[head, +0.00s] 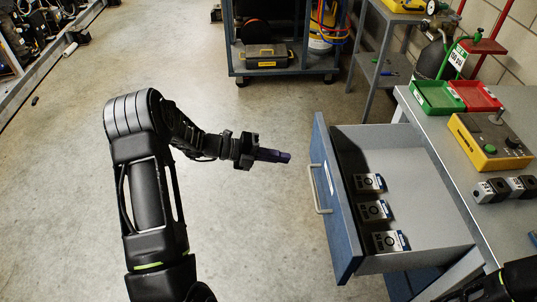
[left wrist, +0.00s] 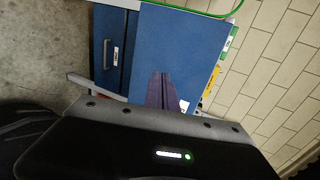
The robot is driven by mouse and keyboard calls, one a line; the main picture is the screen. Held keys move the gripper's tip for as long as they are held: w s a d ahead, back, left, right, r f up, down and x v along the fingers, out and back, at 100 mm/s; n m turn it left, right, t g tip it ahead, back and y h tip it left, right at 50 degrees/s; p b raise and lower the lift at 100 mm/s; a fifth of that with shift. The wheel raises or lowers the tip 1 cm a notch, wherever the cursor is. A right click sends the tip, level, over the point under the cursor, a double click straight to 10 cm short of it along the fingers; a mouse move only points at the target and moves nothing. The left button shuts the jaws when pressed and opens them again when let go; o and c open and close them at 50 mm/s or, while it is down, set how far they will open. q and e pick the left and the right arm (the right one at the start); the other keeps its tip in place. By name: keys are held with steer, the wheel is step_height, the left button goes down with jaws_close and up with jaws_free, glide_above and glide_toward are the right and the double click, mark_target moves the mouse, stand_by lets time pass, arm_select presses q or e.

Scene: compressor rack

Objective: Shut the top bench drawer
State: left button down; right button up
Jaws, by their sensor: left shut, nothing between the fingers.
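The top bench drawer (head: 410,150) stands pulled out to the left from the grey workbench (head: 462,125). Its blue front (head: 335,200) carries a light handle (head: 318,190). Several small grey-and-black devices lie inside along the front. My left gripper (head: 287,157) is shut and empty. In the head view it points right at the drawer front from the left, with what looks like a small gap between them. In the left wrist view, its shut fingers (left wrist: 160,90) appear in front of blue panels (left wrist: 185,50). My right gripper does not show; a dark arm part is at the lower right corner.
Green (head: 437,97) and red (head: 475,95) trays and a yellow control box (head: 490,140) sit on the bench top. A blue cart (head: 285,65) and a gas cylinder (head: 435,50) stand behind. The floor left of the drawer is clear.

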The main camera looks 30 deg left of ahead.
mark_target(317, 160)
arm_select(q)
steer(key=x, duration=0.5)
steer(key=r+x, duration=0.1)
steer(key=x, duration=0.1)
steer(key=shift+w+d+f, duration=0.1)
steer(key=shift+w+d, duration=0.2)
steer(key=shift+d, duration=0.15)
